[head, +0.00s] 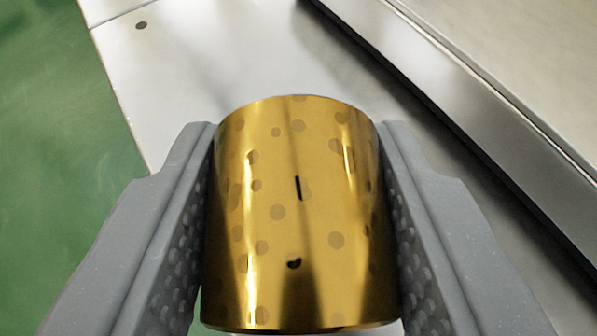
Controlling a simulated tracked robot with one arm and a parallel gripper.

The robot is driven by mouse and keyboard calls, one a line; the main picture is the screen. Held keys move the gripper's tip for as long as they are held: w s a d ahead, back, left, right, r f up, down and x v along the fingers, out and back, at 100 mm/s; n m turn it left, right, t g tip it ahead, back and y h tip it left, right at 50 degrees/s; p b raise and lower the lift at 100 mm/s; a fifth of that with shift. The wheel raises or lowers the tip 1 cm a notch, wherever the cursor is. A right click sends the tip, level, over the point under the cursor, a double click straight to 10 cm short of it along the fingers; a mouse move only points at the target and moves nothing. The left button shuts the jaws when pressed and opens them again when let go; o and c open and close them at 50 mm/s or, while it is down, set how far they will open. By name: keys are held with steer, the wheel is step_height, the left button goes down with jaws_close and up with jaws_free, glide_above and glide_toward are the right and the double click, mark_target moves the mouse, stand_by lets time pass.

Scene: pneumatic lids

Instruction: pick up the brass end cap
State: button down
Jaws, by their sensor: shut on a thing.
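The brass end cap (305,215) is a shiny gold cylinder with darker round spots and two small black marks. It fills the middle of the head view. My gripper (300,225) is shut on it, with one grey finger pressed to its left side and the other to its right side. The cap's far end points up the picture, and its underside is hidden. I cannot tell whether it touches the surface beneath.
A pale metal surface (215,60) lies beyond the cap, with a small dark hole near its corner. A raised metal ledge (480,110) with a dark edge runs diagonally on the right. Green floor (50,150) shows at left.

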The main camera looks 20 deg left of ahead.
steer(key=s+b, duration=0.4)
steer(key=s, duration=0.5)
steer(key=shift+s+r+b, duration=0.2)
steer(key=shift+r+b, duration=0.1)
steer(key=shift+r, duration=0.05)
steer(key=shift+s+a+b, duration=0.1)
steer(key=shift+s+b, duration=0.1)
steer(key=shift+b, duration=0.85)
steer(key=s+b, duration=0.2)
steer(key=b, duration=0.4)
steer(key=shift+r, duration=0.2)
steer(key=shift+s+a+b, duration=0.1)
steer(key=shift+b, duration=0.2)
